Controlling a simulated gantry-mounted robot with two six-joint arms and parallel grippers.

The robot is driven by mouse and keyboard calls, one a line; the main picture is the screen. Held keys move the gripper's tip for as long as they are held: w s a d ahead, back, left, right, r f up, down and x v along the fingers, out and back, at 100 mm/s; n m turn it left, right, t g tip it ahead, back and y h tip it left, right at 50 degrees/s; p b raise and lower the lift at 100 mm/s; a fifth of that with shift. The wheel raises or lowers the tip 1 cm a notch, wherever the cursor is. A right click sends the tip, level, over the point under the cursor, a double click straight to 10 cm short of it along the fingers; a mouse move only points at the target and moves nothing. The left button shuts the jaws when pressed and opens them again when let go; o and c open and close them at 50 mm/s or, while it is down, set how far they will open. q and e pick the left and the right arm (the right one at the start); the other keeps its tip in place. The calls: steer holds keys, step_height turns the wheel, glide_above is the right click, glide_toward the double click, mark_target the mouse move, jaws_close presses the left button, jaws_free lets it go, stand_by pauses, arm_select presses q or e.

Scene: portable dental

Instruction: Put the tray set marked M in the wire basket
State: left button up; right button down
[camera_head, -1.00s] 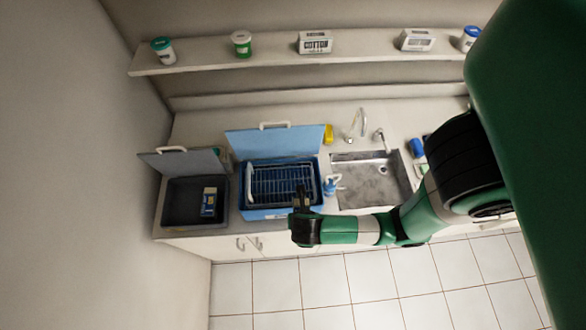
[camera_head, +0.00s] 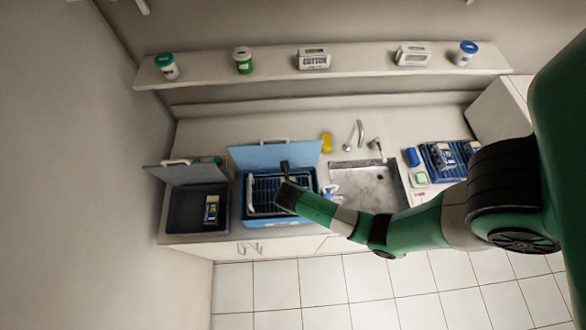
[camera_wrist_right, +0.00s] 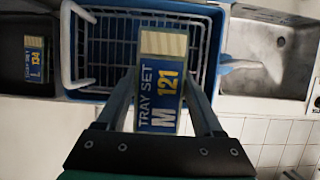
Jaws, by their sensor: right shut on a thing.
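In the head view the right gripper (camera_head: 286,172) is over the blue box, and the set is hard to make out. The white wire basket (camera_wrist_right: 75,65) sits inside the blue box; in the head view the basket (camera_head: 262,200) is partly covered by my arm. In the wrist view the set overlaps the basket's front right part. My left gripper is not in view.
The blue box's lid (camera_head: 275,153) stands open behind it. A dark open bin (camera_head: 185,213) on the left holds another tray set (camera_head: 211,208). The sink (camera_head: 368,185) is to the right. A blue rack (camera_head: 430,172) with tray sets lies farther right.

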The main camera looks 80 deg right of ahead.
steer(key=d+f, duration=0.4)
steer(key=f, duration=0.1)
steer(key=shift+s+f+b, duration=0.1)
steer(key=shift+b, duration=0.25)
steer(key=shift+d+f+b, duration=0.2)
steer(key=shift+f+b, duration=0.35)
steer(key=shift+f, duration=1.2)
steer(key=shift+f, duration=0.15)
steer(key=shift+c, duration=0.2)
jaws_free()
steer(key=shift+s, duration=0.1)
steer(key=shift+r, duration=0.3)
steer(key=p+v, duration=0.3)
steer(key=v, duration=0.8)
steer(key=shift+s+a+r, duration=0.1)
steer(key=shift+r, duration=0.25)
